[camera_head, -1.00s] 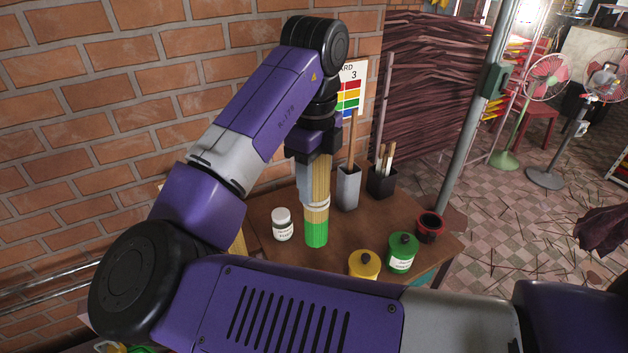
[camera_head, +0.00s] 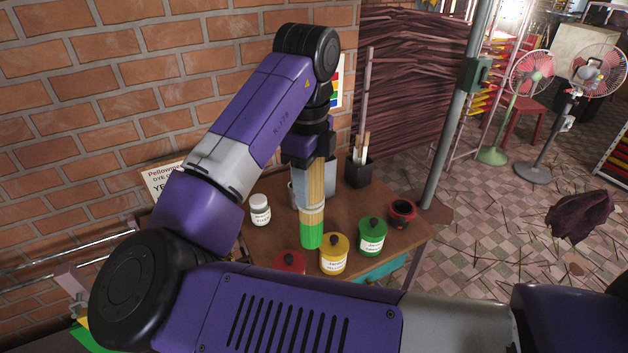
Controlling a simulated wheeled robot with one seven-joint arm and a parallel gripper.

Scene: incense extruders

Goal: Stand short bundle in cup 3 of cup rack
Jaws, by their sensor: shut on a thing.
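My gripper (camera_head: 309,178) is shut on a bundle of thin tan sticks (camera_head: 311,214) with a white band and a bright green lower end. The bundle hangs upright over the wooden table (camera_head: 390,215), in front of a grey container. The green end appears above or near the table top; I cannot tell whether it touches. I cannot make out the cup rack or cup 3 in this view. My arm covers much of the left and lower part of the picture.
On the table are a white jar (camera_head: 260,210), a red-lidded jar (camera_head: 289,262), a yellow jar (camera_head: 334,254), a green jar (camera_head: 372,236), a dark red pot (camera_head: 402,212) and a black brush holder (camera_head: 358,172). A metal pole (camera_head: 455,120) rises beside the table's right. A brick wall (camera_head: 120,90) stands behind.

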